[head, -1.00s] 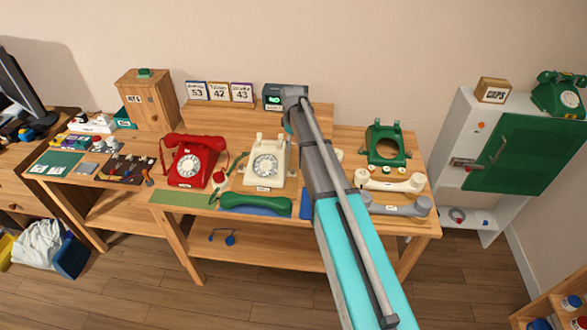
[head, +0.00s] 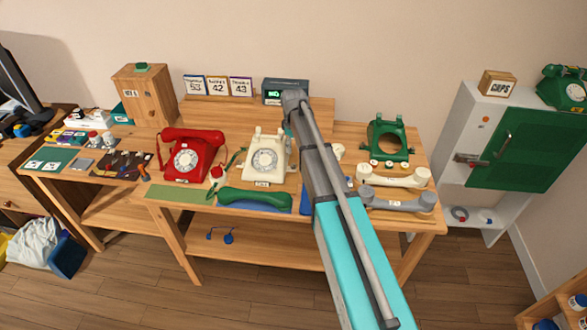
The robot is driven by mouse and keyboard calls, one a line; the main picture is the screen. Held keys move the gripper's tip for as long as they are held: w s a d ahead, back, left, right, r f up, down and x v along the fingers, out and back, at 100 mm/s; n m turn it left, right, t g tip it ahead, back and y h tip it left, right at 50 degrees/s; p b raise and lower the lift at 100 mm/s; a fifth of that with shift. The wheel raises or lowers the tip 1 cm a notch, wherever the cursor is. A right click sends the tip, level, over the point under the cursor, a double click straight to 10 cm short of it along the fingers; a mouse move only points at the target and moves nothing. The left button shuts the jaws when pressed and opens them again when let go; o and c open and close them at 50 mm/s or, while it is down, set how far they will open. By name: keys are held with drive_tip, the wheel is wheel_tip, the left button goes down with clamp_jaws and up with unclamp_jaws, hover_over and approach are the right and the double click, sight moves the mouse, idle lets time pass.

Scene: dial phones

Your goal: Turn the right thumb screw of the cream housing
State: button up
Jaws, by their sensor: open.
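The cream housing (head: 280,176) is a cream dial phone body standing on the wooden table, just left of my arm. Its round dial faces forward and a small label is at its front. Its right thumb screw is too small to make out; my arm passes close by the housing's right side. My arm reaches up from the bottom to a grey joint at the back of the table. My gripper is not visible; the arm hides what lies behind it.
A red phone (head: 188,161) stands left of the housing. A green handset (head: 255,199) lies in front. Right of my arm are a green phone shell (head: 404,153), a cream handset (head: 394,180) and a grey handset (head: 398,203). A dark display box (head: 287,86) stands behind.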

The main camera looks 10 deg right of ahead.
sight(293, 165)
drive_tip(key=shift+f+b, duration=4.35)
drive_tip(key=shift+f, duration=0.35)
clamp_jaws()
